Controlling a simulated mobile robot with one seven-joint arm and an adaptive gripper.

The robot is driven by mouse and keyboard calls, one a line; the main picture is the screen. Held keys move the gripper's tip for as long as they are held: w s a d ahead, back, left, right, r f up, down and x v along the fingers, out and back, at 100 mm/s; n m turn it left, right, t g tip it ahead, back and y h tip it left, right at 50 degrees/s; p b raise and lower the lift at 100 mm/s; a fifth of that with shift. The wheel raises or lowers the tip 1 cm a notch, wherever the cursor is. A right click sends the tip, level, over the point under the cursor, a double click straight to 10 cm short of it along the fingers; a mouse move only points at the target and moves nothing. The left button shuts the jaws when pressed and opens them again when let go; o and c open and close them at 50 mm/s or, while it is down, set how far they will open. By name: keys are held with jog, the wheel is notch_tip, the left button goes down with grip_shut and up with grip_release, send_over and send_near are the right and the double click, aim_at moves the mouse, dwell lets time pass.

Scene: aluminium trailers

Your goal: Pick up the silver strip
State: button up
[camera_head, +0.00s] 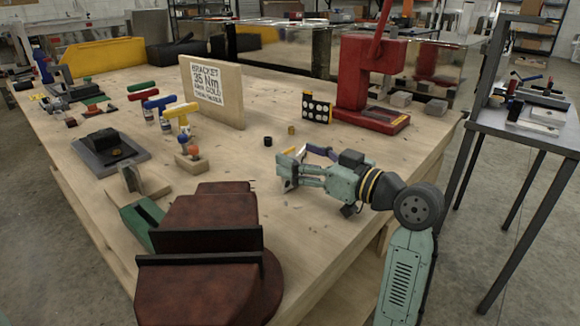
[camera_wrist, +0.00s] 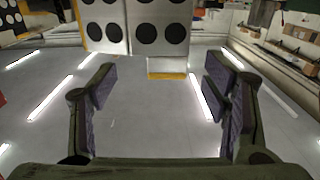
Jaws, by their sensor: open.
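I cannot pick out a silver strip with certainty in either view. Pale flat bars (camera_head: 548,115) lie on the small side table at the right, but I cannot tell if one is the strip. My gripper (camera_head: 297,162) is above the right part of the wooden workbench, pointing left, away from that table. In the wrist view my gripper (camera_wrist: 160,82) is open, with its purple-padded fingers apart and nothing between them. Beyond them are a smooth grey surface with bright streaks and pale panels with black discs (camera_wrist: 158,38).
The wooden workbench (camera_head: 345,150) holds a red press (camera_head: 370,85), a bracket sign board (camera_head: 212,92), a black panel with white dots (camera_head: 317,108) and a dark red vise (camera_head: 205,250) in front. Several tools crowd its left side. The side table (camera_head: 485,115) stands apart across a floor gap.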

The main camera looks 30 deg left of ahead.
jog(key=shift+w+a, duration=0.1)
jog(key=shift+a, duration=0.25)
jog(key=shift+c, duration=0.3)
grip_shut()
dwell(0.5)
